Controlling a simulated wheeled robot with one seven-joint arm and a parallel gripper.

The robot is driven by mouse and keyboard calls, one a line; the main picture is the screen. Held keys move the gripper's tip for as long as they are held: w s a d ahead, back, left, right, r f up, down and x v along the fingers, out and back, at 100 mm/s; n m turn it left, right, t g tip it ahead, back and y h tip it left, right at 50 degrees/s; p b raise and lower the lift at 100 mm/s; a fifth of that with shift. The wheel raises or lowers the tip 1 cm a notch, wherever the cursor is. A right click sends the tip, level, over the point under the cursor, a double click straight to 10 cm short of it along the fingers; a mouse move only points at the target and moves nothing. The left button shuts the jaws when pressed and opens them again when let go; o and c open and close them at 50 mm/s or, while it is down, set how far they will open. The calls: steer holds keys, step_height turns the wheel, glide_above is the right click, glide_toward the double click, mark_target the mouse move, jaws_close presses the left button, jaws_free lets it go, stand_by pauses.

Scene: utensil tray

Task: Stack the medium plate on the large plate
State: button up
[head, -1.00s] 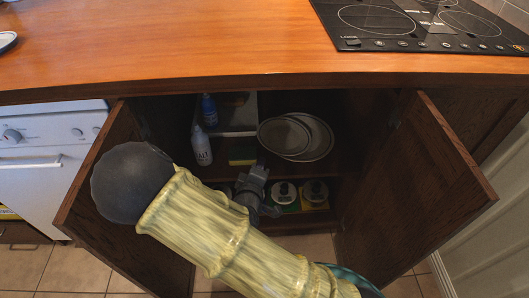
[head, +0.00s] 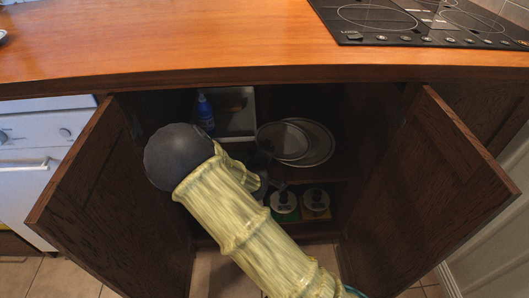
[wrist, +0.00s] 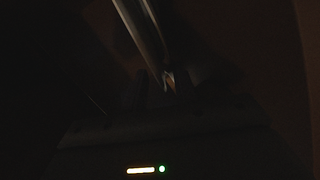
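Two round grey plates stand overlapping inside the open cabinet. The smaller one, the medium plate (head: 281,141), is in front on the left. The large plate (head: 325,146) shows behind it on the right. My gripper (head: 263,160) is in the cabinet by the lower left edge of the medium plate, dark and partly hidden by my arm. The wrist view is very dark. There, pale plate rims run down from the top toward my gripper (wrist: 168,80). I cannot tell whether the fingers touch a rim or how far apart they are.
Open cabinet doors stand at left (head: 95,185) and right (head: 430,190). A blue bottle (head: 205,114) stands left of the plates. Two round-topped items (head: 283,202) (head: 316,200) are on the lower shelf. The wooden counter (head: 200,50) overhangs the opening.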

mark_target(283, 151)
steer(key=shift+c, duration=0.2)
jaws_close()
steer(key=shift+w+d, duration=0.25)
steer(key=shift+d, duration=1.3)
steer(key=shift+w+d, duration=0.2)
steer(key=shift+d, duration=1.3)
steer(key=shift+o, duration=0.2)
jaws_free()
steer(key=shift+w, duration=0.1)
steer(key=shift+p, duration=0.3)
